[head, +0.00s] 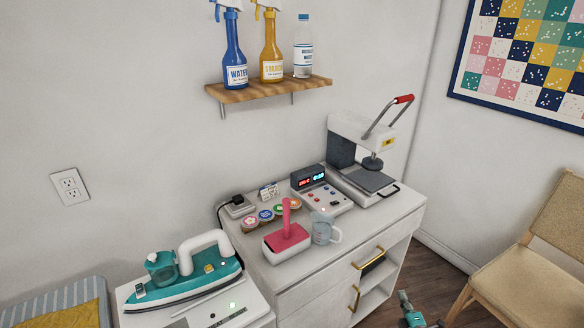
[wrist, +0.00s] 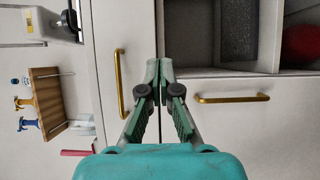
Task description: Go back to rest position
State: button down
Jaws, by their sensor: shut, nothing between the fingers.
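My gripper (wrist: 159,68) is shut and empty in the wrist view, its green fingertips together. In the head view my gripper (head: 403,297) shows small at the bottom edge, in front of the white cabinet (head: 312,292) and right of its drawers. The cabinet front fills much of the wrist view, turned sideways, with a brass handle (wrist: 119,83) to the left of the fingers and another handle (wrist: 232,97) to the right. I cannot tell the exact gap between fingertips and cabinet. Nothing is held.
A chair (head: 540,245) stands at the right, with floor (head: 440,275) between it and the cabinet. The cabinet top holds a heat press (head: 365,160), a control box (head: 321,190), a pink-handled block (head: 288,240) and a measuring cup (head: 322,229). An iron (head: 185,275) is at left.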

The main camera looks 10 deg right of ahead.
jog(key=s+a+f+m, duration=0.35)
jog(key=s+a, duration=0.75)
jog(key=a, duration=0.4)
jog(key=s+a+r+m, duration=0.2)
jog(key=s+a+m, duration=0.1)
jog(key=s+a, duration=0.4)
jog(key=s+a+r+m, duration=0.2)
jog(key=s+a, duration=0.3)
jog(key=s, duration=0.4)
jog(key=s+a+r+m+g+y, duration=0.1)
jog(key=s+a+r+m, duration=0.2)
jog(key=s+r, duration=0.7)
jog(key=s+a+r+m+g+y, duration=0.1)
jog(key=s+a+r+m, duration=0.3)
jog(key=s+r, duration=0.7)
notch_tip(320, 180, up, 4)
jog(key=shift+s+a+r+g+y, duration=0.3)
jog(key=shift+g+y, duration=0.1)
jog(key=shift+y, duration=0.3)
